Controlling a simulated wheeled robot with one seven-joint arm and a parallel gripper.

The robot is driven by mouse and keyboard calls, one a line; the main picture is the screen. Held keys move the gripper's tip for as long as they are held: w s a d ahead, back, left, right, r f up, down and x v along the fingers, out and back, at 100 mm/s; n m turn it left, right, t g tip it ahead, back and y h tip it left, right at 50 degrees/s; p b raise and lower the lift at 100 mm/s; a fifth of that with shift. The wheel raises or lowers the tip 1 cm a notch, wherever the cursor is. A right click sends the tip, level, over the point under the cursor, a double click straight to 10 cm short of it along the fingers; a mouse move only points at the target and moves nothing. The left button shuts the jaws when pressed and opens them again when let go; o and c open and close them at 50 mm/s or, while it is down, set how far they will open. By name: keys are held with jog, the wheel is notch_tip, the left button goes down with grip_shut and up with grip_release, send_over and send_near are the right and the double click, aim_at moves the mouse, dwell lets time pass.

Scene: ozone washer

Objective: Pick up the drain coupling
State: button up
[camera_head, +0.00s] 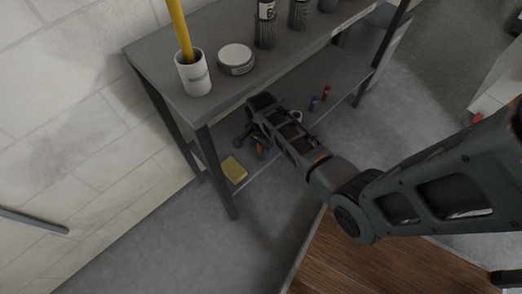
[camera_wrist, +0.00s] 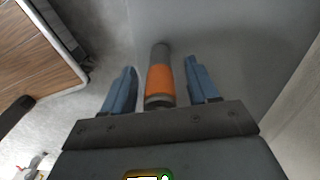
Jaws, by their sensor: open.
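A cylinder with grey ends and a wide orange band, which looks like the drain coupling (camera_wrist: 160,77), lies between the two blue fingers of my gripper (camera_wrist: 160,72) in the wrist view. A gap shows between it and each finger. My gripper is open. In the head view, my gripper (camera_head: 256,146) reaches under the upper shelf, over the lower shelf. A small orange patch of the coupling (camera_head: 261,150) shows beside it, and my gripper and arm hide the rest.
The grey shelf unit (camera_head: 165,75) has an upper board just above my gripper and a leg (camera_head: 222,175) at its left. A yellow sponge (camera_head: 234,169) lies on the lower shelf. Small blue (camera_head: 313,103) and red (camera_head: 326,93) items stand farther right. A wooden surface (camera_head: 360,262) is below my arm.

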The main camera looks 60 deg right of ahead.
jog(key=shift+f, duration=0.2)
jog(key=shift+c, duration=0.4)
grip_shut()
